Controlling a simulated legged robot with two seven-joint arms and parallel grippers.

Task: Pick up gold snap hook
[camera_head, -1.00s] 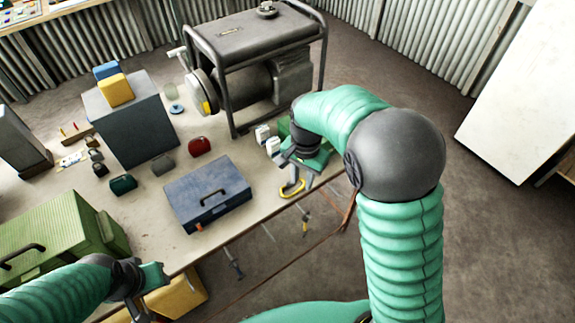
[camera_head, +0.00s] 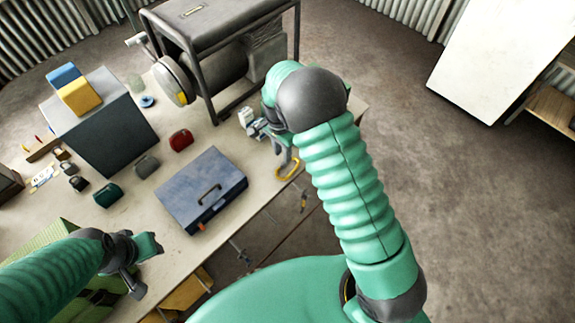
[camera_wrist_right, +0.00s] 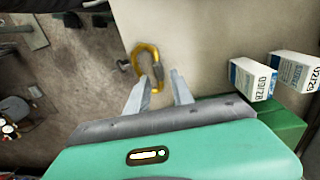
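The gold snap hook (camera_wrist_right: 147,64) lies near the table's edge in the right wrist view, just beyond my right fingertips. It also shows in the head view (camera_head: 289,170) at the table's right front edge. My right gripper (camera_wrist_right: 162,85) is open, its two grey fingers apart with nothing clearly between them. The hook sits ahead of the fingers; whether they touch it I cannot tell. In the head view the right gripper (camera_head: 284,150) is partly hidden by its arm. My left gripper (camera_head: 143,268) is at the lower left, beside the green box; its finger opening is unclear.
White boxes (camera_wrist_right: 249,79) stand on the table right of my right gripper, near a green block (camera_wrist_right: 278,123). A blue toolbox (camera_head: 201,188) lies left of the hook. A generator (camera_head: 215,60) stands behind. Tools (camera_head: 241,252) hang along the table's front edge.

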